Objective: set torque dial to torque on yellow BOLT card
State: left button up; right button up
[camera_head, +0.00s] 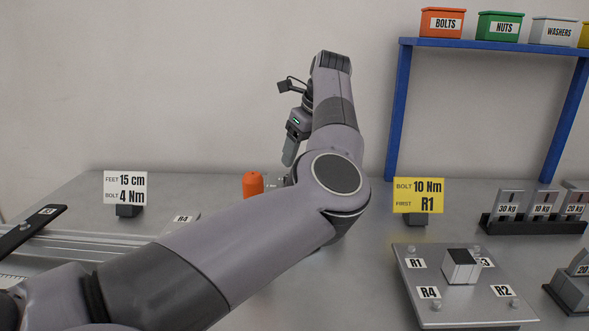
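The yellow BOLT card (418,194) stands in a dark holder right of centre and reads "BOLT 10 Nm, FIRST R1". An orange object (252,184) stands on the table left of my arm, with a small pale label partly showing beside it. The torque dial and its setting cannot be made out; my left arm covers much of the middle of the table. My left gripper (291,156) points down above and right of the orange object, apart from it. Its fingers are seen from the side, so their opening is unclear. My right gripper is out of view.
A white card (125,187) reads "FEET 15 cm, BOLT 4 Nm". A metal plate (440,295) with R labels bears a silver block (460,266). Weights (541,206) stand at right, below a blue shelf (480,45) with bins. A rail (75,250) lies at left.

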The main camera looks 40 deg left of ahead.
pick_arm(q)
jog(key=x, duration=0.6)
jog(key=shift+s+a+f, duration=0.1)
jog(key=shift+a+f, duration=0.05)
jog(key=shift+f, duration=0.2)
jog(key=c, duration=1.1)
